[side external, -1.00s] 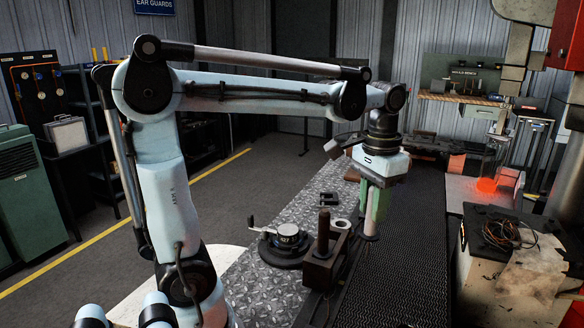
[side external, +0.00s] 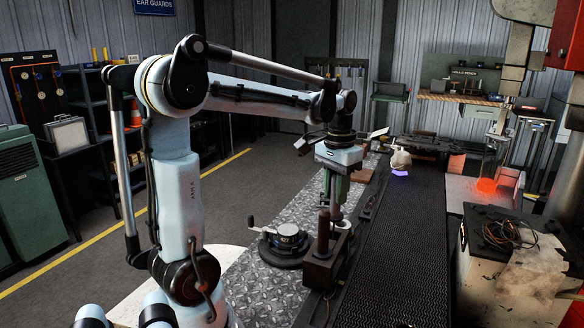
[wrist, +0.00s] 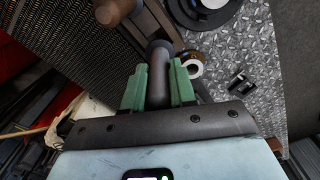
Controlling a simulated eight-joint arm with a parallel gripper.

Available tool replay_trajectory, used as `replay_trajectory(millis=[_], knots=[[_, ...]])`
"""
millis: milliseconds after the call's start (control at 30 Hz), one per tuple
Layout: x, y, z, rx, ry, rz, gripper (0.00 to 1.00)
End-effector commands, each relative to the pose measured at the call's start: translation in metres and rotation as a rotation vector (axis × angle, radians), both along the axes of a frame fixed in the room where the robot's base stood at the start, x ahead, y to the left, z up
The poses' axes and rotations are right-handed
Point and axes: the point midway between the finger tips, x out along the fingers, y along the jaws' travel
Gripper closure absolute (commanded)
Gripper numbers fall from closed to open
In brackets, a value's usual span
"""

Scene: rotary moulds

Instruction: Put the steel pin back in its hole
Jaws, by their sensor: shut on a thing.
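My gripper (side external: 337,188) hangs upright over the plate's right edge, beside the belt. In the wrist view its green fingers (wrist: 158,88) are shut on the steel pin (wrist: 158,75), a dark grey cylinder. The pin's round far end shows beyond the fingertips. A pale ring (wrist: 193,67) lies just right of the pin in that view, apart from it. A brown block (side external: 318,272) with an upright wooden peg (side external: 323,232) stands just in front of my gripper in the side view. I cannot make out the pin's hole.
A round dark mould (side external: 285,240) with a side handle sits on the checkered steel plate (side external: 265,290). The dark mesh belt (side external: 385,240) runs along the right. A beige lump (side external: 400,160) with a purple glow under it is farther back on the belt.

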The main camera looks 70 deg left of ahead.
Motion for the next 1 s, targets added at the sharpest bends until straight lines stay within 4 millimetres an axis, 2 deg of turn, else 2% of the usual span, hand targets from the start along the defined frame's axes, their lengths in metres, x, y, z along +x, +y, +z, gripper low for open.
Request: replay_trajectory(millis=[333, 1000], knots=[[0.000, 0.000, -0.038, 0.000, 0.000, 0.000, 1.00], [0.000, 0.000, -0.050, 0.000, 0.000, 0.000, 1.00]])
